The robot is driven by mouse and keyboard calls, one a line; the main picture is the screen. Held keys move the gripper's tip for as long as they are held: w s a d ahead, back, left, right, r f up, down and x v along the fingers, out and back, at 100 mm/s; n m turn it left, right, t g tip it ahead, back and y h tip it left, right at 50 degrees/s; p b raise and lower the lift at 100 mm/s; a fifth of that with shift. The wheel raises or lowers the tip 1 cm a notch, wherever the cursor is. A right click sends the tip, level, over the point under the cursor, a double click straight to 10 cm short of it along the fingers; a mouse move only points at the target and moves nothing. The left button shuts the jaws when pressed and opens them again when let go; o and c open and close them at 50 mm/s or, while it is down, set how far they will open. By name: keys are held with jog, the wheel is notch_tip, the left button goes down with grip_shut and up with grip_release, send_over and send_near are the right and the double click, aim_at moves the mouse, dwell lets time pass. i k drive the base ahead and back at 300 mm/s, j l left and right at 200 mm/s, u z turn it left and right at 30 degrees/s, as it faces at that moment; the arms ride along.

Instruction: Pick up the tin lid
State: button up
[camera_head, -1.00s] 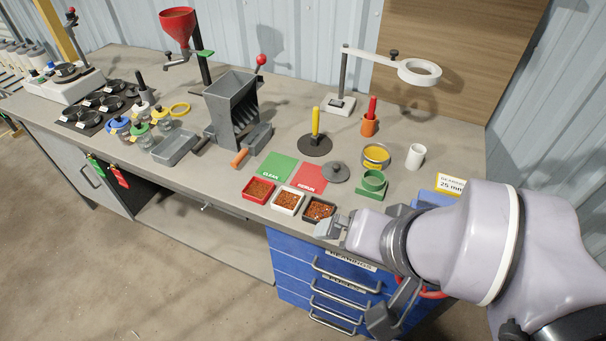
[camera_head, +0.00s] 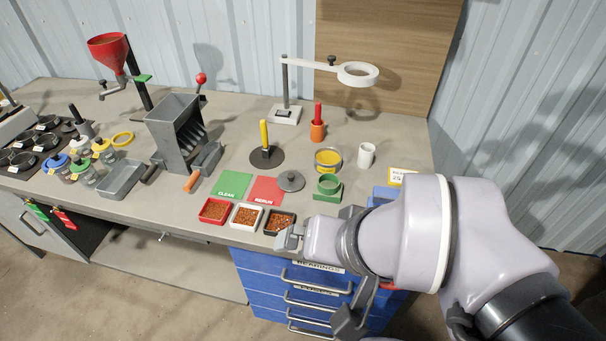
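The tin lid, seen as a grey round lid with a small knob (camera_head: 291,181), lies flat on the bench at the right edge of the red RERUN card (camera_head: 263,191). An open tin with a yellow band (camera_head: 328,160) stands behind it and to the right. My gripper (camera_head: 288,238) is at the bench's front edge, nearer the camera than the lid and apart from it. My arm hides part of the gripper, and its finger gap is not clear. I see nothing held in it.
Red, white and black trays (camera_head: 247,216) of copper-coloured granules lie just left of my gripper. A magnifier stand (camera_head: 286,115) rises behind. Blue drawers (camera_head: 262,273) are below.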

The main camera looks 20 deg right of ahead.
aim_at(288, 181)
jog(key=i+j+z, duration=0.25)
jog(key=j+z, duration=0.2)
jog(key=i+j+z, duration=0.25)
jog(key=j+z, duration=0.2)
